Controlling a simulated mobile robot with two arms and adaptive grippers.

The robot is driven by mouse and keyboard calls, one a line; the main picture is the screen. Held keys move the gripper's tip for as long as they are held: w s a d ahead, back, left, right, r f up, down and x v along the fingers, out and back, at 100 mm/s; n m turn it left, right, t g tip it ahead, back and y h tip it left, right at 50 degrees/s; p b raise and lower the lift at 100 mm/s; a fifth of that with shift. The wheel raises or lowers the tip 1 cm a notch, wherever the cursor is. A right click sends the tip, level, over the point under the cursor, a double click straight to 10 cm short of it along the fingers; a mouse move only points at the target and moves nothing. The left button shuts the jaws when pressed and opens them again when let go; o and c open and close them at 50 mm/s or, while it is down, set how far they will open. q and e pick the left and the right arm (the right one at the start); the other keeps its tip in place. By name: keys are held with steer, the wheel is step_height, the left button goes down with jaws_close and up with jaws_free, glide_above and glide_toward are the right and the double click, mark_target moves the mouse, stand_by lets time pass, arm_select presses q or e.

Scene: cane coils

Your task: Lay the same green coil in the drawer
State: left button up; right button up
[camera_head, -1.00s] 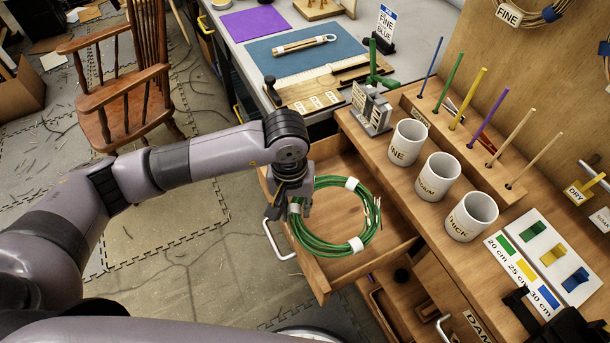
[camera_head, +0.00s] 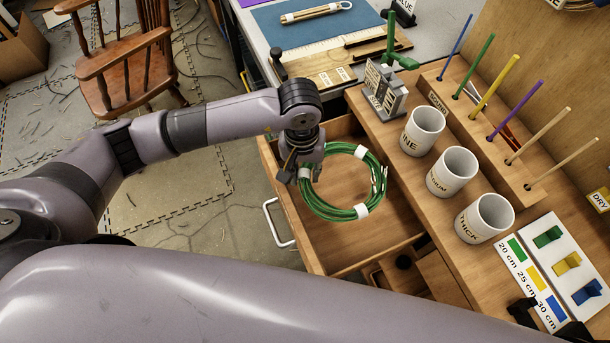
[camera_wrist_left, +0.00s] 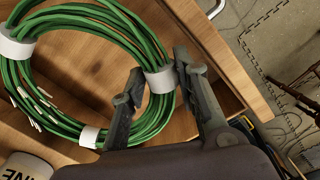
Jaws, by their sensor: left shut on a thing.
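The green coil (camera_head: 345,212), a ring of green strands with white bands and pale loose ends, is over the open wooden drawer (camera_head: 380,228) in the head view. Its whole ring lies within the drawer's outline; I cannot tell whether it touches the floor. My left gripper (camera_head: 298,172) is shut on the coil's left side. In the left wrist view, the fingers (camera_wrist_left: 158,68) stand on either side of a white band on the coil (camera_wrist_left: 75,20), with the drawer's wood (camera_wrist_left: 85,68) beneath.
Labelled white mugs (camera_head: 452,170) and a rack of coloured rods (camera_head: 485,135) stand on the bench right of the drawer. A grey block stand (camera_head: 385,92) is near the drawer's back corner. The drawer's metal handle (camera_head: 275,225) sticks out left. A wooden chair (camera_head: 125,65) stands at upper left.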

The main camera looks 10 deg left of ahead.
arm_select(q)
step_height(320, 180, down, 3)
steer(key=shift+w+f+b, duration=0.15)
steer(key=shift+b, duration=0.2)
steer(key=shift+f+b, duration=0.35)
steer(key=shift+f, duration=0.55)
step_height(320, 180, down, 6)
steer(key=b, duration=0.3)
steer(key=shift+r, duration=0.25)
steer(key=shift+f+b, duration=0.2)
steer(key=shift+b, duration=0.25)
steer(key=shift+s, duration=0.2)
steer(key=o, duration=1.1)
steer(key=shift+s+a+f, duration=0.1)
steer(key=shift+f, duration=0.1)
steer(key=shift+o, duration=0.2)
steer(key=r, duration=1.3)
steer(key=shift+w+a, duration=0.15)
steer(key=shift+w, duration=0.2)
